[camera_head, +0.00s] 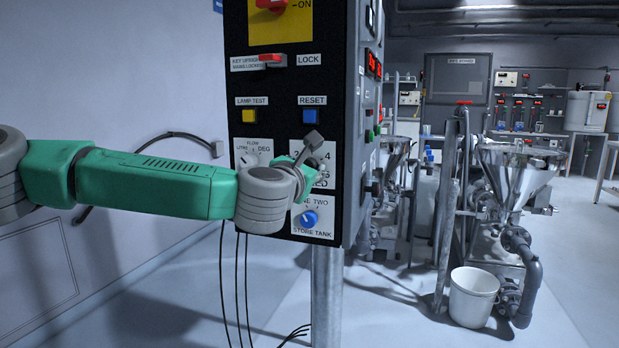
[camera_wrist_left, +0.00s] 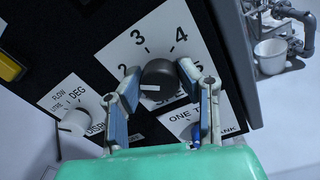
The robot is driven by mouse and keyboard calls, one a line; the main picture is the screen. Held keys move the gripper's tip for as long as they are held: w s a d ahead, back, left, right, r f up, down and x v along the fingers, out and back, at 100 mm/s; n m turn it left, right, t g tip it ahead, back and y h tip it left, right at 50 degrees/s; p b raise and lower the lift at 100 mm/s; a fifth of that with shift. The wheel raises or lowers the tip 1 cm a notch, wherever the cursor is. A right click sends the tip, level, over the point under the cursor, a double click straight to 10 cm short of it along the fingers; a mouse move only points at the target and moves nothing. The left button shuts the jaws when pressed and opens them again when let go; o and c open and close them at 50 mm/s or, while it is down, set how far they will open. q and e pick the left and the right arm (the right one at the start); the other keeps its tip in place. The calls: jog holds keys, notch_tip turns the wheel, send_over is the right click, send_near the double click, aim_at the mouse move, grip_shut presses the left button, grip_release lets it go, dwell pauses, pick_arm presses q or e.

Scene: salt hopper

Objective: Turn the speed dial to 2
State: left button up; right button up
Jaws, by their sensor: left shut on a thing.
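The speed dial is a round dark knob (camera_wrist_left: 158,76) on a white plate (camera_wrist_left: 113,47) in the left wrist view. The figures 2, 3 and 4 show around its upper side, and the lower part of the scale is covered. A pale mark sits low on the knob; I cannot tell which figure it points to. My left gripper (camera_wrist_left: 158,82) has one finger on each side of the knob and is shut on it. In the head view my left gripper (camera_head: 309,163) covers most of the speed plate. My right gripper is not in view.
The store tank selector (camera_head: 309,218) is just below, with a blue knob. The flow dial (camera_wrist_left: 73,122) is to the left. Blue reset (camera_head: 310,116) and yellow lamp test (camera_head: 249,116) buttons are above. A white bucket (camera_head: 473,296) stands at the right.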

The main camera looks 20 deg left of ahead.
pick_arm(q)
jog(key=shift+f+n+b, duration=0.3)
jog(key=shift+f+n, duration=0.2)
jog(key=shift+f, duration=0.05)
jog(key=o, duration=1.1)
jog(key=shift+o, duration=0.2)
jog(key=shift+a+r, duration=0.1)
jog(key=shift+r, duration=0.2)
jog(key=s, duration=1.2)
jog(key=shift+f, duration=0.1)
